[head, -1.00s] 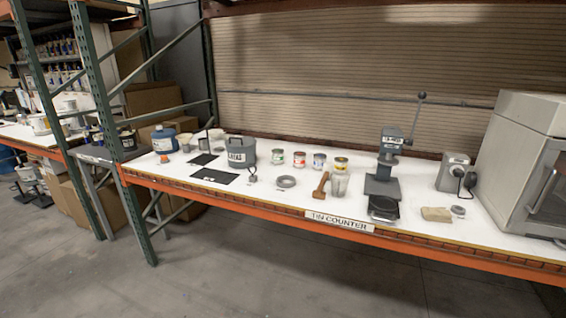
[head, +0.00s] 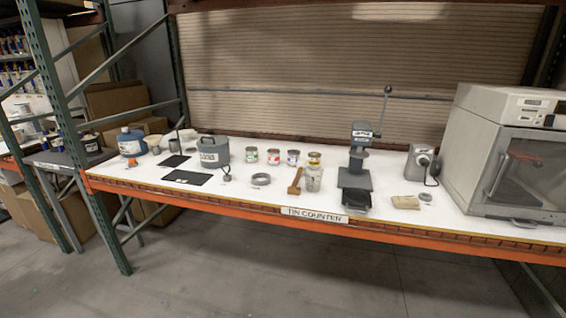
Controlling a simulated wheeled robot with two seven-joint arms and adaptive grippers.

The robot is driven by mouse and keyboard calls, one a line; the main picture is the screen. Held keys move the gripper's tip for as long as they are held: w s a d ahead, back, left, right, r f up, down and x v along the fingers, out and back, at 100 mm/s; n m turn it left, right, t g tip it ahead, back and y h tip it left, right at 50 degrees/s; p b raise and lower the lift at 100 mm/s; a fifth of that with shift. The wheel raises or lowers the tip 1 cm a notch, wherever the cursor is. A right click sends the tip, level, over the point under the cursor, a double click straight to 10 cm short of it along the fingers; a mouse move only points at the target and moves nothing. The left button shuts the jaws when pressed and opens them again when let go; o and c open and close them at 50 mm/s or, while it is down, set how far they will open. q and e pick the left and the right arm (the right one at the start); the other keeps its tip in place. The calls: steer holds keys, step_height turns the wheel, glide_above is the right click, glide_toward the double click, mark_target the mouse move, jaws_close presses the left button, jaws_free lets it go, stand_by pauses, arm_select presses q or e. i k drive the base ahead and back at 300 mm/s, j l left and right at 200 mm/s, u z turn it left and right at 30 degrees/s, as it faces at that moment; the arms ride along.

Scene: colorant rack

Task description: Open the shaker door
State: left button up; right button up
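The shaker (head: 472,140) is a large pale grey box at the right end of the white counter. Its door (head: 530,175) has a dark window in a grey frame and looks closed. A vertical bar handle (head: 498,176) runs along the left side of the door. The right part of the shaker is cut off by the picture edge. Neither of my grippers shows in the head view.
The tin counter (head: 250,197) has an orange front beam. A grey lever press (head: 357,170), a small grey device (head: 420,163), a tan block (head: 405,202), several small tins (head: 273,155) and a grey pot (head: 213,152) stand on it. The concrete floor (head: 270,265) in front is clear.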

mark_target(479, 205)
steer(key=z, duration=1.75)
